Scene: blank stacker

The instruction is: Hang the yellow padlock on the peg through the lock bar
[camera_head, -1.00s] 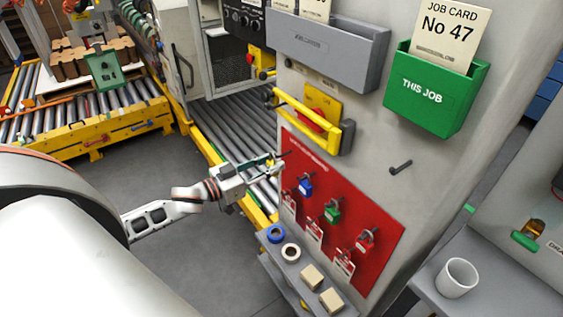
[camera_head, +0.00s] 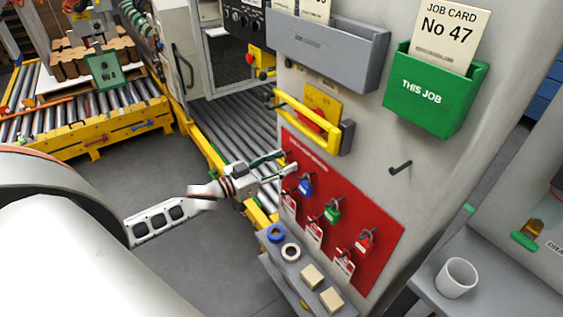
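The yellow lock bar (camera_head: 308,122) is a handle-like bar on the grey panel, in front of a yellow plate with a red part. I cannot make out a yellow padlock. Blue (camera_head: 306,187), green (camera_head: 332,212) and red (camera_head: 365,241) padlocks hang on the red board (camera_head: 378,219), with tags on the board. My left gripper (camera_head: 288,161) is at the board's upper left corner, below the lock bar. Its two fingers are apart, one above the other, around the area of a dark peg. I see nothing clearly between them. My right gripper is out of view.
A bare dark peg (camera_head: 400,167) sticks out of the grey panel. A grey shelf (camera_head: 284,277) below the board holds tape rolls and blocks. Grey (camera_head: 330,50) and green (camera_head: 436,97) card holders are above. A white mug (camera_head: 456,278) stands at right.

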